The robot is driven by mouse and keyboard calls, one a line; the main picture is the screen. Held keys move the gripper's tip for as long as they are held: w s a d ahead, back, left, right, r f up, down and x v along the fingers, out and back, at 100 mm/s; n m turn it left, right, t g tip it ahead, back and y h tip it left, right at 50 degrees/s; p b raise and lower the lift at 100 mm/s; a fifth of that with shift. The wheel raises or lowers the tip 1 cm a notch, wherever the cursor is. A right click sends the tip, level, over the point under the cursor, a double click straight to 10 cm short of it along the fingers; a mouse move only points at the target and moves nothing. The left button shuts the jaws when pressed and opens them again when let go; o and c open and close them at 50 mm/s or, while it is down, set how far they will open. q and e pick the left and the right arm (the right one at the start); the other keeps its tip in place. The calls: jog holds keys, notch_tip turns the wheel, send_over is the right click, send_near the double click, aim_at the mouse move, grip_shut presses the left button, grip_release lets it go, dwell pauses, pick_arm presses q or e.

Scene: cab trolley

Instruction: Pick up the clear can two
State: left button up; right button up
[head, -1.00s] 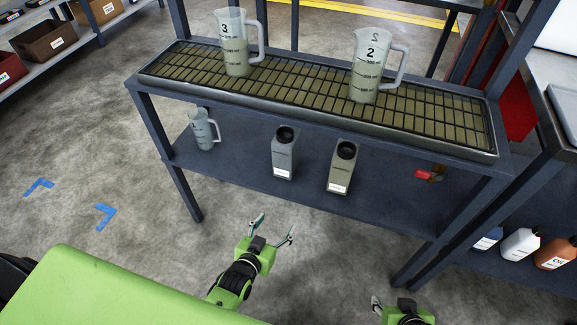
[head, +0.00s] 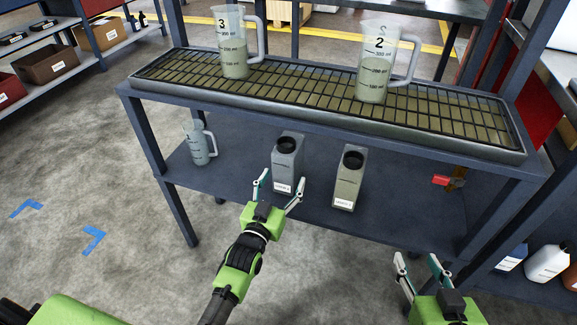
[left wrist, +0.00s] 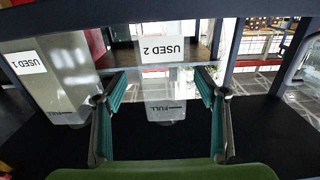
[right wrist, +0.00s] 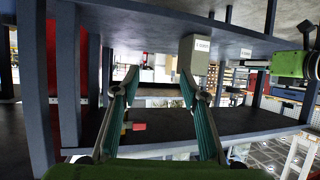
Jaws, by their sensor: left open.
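Two clear measuring jugs stand upright on the upper grate: one marked 2 (head: 374,80) at the right, one marked 3 (head: 233,62) at the left. On the lower shelf stand a grey see-through can (head: 286,158) and a beige can (head: 349,181). In the left wrist view the grey can's label (left wrist: 162,49) reads USED 2, upside down, and the beige can's label (left wrist: 22,62) reads USED 1. My left gripper (head: 281,184) is open, its fingers pointing at the grey can, which shows between them. I cannot tell if they touch. My right gripper (head: 418,262) is open and empty at the lower right.
A smaller clear jug (head: 199,146) stands left on the lower shelf (head: 400,215). A red-handled item (head: 441,181) is at its right. The grate (head: 300,85) overhangs the cans. Bottles (head: 546,262) stand further right. Floor at the left is free.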

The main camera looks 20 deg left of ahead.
aim_at(288, 137)
pick_arm(q)
jog(key=shift+w, duration=0.95)
jog(key=w+b, duration=0.1)
jog(key=w, duration=0.1)
jog(key=w+b, duration=0.1)
jog(key=w, duration=0.1)
jog(key=shift+w+a+r, duration=0.15)
jog(key=shift+w+r, duration=0.05)
jog(key=shift+w, duration=0.25)
jog(key=c, duration=1.7)
pick_arm(e)
notch_tip(288, 137, up, 12)
jog(key=w+a+t+y, duration=0.2)
jog(key=t, duration=0.4)
jog(key=shift+w+a+r, duration=0.2)
jog(key=shift+w, duration=0.15)
pick_arm(q)
jog(key=shift+r, duration=0.2)
